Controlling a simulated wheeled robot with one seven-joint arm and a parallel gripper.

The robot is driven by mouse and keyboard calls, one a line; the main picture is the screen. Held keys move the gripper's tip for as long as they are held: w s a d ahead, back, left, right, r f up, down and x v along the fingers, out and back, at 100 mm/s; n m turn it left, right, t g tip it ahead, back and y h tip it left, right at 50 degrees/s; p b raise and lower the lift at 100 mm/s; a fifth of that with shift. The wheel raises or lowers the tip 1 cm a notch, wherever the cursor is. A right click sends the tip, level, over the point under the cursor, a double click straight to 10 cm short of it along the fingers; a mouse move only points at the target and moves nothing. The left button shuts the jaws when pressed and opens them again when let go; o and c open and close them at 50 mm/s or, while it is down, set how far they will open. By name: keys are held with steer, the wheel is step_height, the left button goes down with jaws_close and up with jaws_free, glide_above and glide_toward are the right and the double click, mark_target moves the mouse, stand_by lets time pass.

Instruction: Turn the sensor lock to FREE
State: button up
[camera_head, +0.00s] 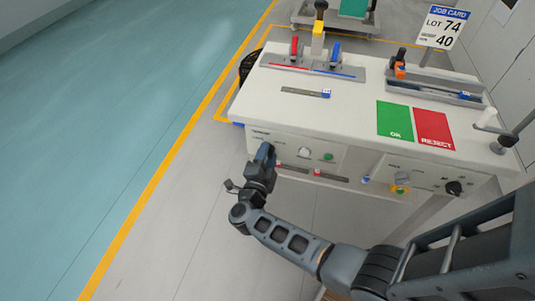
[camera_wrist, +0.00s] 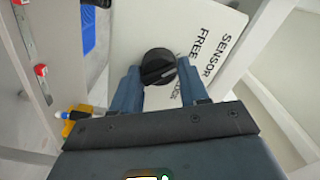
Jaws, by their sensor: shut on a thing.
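The sensor lock is a round black knob (camera_wrist: 158,66) on a white panel (camera_wrist: 205,22) in the wrist view. The words SENSOR and FREE are printed beside it, with a lower word partly covered by a finger. A pale line crosses the knob face at a slant; I cannot tell for sure which word it points to. My gripper (camera_wrist: 159,72) is shut on the knob, one blue finger on each side. In the head view my gripper (camera_head: 265,155) is at the left end of the bench's front panel (camera_head: 333,153) and hides the knob.
The white bench (camera_head: 320,115) carries a green OK mat (camera_head: 394,121) and a red REJECT mat (camera_head: 433,129). Another black knob (camera_head: 453,188) is far right. Open floor lies left.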

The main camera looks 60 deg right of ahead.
stand_by(0.3)
steer(key=o, duration=1)
steer(key=v, duration=0.7)
steer(key=shift+s+a+b, duration=0.1)
steer(key=shift+a+b, duration=0.2)
steer(key=shift+a, duration=0.1)
steer(key=shift+s, duration=0.1)
steer(key=s+a+r+n+t+y, duration=0.3)
steer(key=s+a+r+n+y, duration=0.1)
steer(key=s+r+n, duration=0.4)
steer(key=s+a+r+n+t+y, duration=0.2)
steer(key=s+a+r+n+y, duration=0.3)
steer(key=s+n, duration=0.5)
steer(key=s+a+r+n+t+y, duration=0.3)
steer(key=s+a+r+n+y, duration=0.2)
steer(key=s+r+n+y, duration=0.3)
steer(key=shift+s+r+n+t, duration=0.2)
steer(key=shift+s+r, duration=0.15)
steer(key=shift+r, duration=0.35)
steer(key=shift+s+r+n+t, duration=0.1)
steer(key=shift+s+r+n, duration=0.2)
steer(key=shift+r, duration=0.45)
